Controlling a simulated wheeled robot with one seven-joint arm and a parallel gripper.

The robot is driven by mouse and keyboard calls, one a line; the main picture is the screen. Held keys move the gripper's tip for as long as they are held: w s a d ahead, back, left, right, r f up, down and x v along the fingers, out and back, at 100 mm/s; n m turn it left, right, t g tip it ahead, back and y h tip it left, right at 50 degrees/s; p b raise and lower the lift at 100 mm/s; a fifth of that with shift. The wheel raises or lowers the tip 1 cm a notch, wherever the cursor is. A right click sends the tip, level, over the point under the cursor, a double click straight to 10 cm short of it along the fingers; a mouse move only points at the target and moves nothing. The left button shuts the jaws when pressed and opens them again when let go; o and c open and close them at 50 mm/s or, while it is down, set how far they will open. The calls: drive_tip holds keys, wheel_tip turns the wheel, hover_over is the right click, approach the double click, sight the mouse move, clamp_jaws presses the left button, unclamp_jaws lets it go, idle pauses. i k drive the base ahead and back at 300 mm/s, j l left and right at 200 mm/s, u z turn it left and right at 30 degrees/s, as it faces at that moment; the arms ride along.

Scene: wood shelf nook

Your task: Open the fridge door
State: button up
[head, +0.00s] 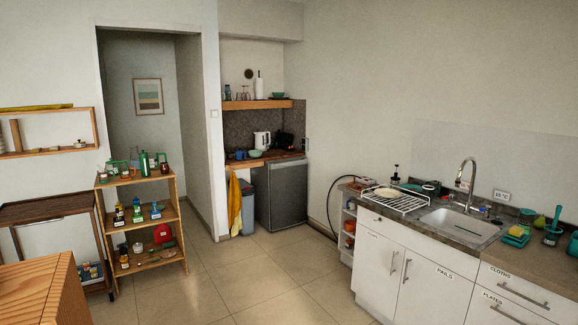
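A small grey fridge (281,195) stands in the nook at the back, under a wooden counter. Its door faces the room and looks shut. I cannot make out a handle at this distance. My gripper is not in the head view, and the fridge is well away across the floor.
A grey bin (247,207) with a yellow cloth (235,204) beside it stands left of the fridge. A wooden shelf rack (142,226) is at left, a sink counter (440,270) at right. A wooden block-like surface (40,290) fills the near left corner. Tiled floor (245,275) between is clear.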

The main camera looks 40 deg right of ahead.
sight(288, 179)
drive_tip(key=i+l+z, duration=0.25)
drive_tip(key=i, duration=0.15)
drive_tip(key=i+l+z, duration=0.15)
drive_tip(key=i+z, duration=0.5)
drive_tip(key=i, duration=4.75)
drive_tip(key=i+u, duration=0.15)
drive_tip(key=i, duration=0.3)
drive_tip(key=i+l+u, duration=0.1)
drive_tip(key=i, duration=0.4)
drive_tip(key=i+l+u, duration=0.15)
drive_tip(key=i, duration=0.3)
drive_tip(key=i+l+u, duration=0.1)
drive_tip(key=i, duration=0.35)
drive_tip(key=i+l+u, duration=0.15)
drive_tip(key=i+l, duration=0.2)
drive_tip(key=i, duration=0.1)
